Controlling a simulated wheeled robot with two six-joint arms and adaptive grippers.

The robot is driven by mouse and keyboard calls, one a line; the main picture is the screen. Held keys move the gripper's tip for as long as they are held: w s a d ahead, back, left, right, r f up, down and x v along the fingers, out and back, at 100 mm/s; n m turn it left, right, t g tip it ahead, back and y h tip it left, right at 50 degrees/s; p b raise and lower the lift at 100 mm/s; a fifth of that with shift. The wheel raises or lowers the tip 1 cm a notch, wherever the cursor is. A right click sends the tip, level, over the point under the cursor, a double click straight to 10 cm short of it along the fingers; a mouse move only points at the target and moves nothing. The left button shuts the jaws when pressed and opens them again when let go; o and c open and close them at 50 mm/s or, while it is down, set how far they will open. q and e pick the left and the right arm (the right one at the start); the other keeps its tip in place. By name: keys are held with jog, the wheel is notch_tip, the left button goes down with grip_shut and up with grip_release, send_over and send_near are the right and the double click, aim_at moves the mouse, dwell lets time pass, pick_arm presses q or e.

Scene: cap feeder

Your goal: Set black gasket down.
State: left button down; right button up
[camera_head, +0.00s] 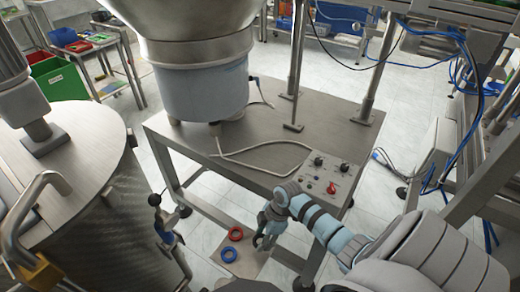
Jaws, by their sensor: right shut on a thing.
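My right gripper (264,240) reaches in from the lower right and points down, below the front edge of the steel table. It is shut on a small dark thing at its fingertips, which I take to be the black gasket; its outline is mostly hidden by the fingers. A red ring (236,233) and a blue ring (228,254) lie just left of the gripper on a flat beige-brown surface (246,266). I cannot tell whether the dark thing touches that surface. My left gripper is not in view.
The steel table (290,135) carries a large hopper (200,70), a cable and a control panel (320,178) with a red switch. A big metal drum (75,180) stands at left. A grey frame with blue cables is at right.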

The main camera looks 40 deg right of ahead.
notch_tip(320, 180, down, 5)
jog(key=shift+f+b, duration=0.15)
jog(key=shift+b, duration=0.85)
jog(key=o, duration=0.9)
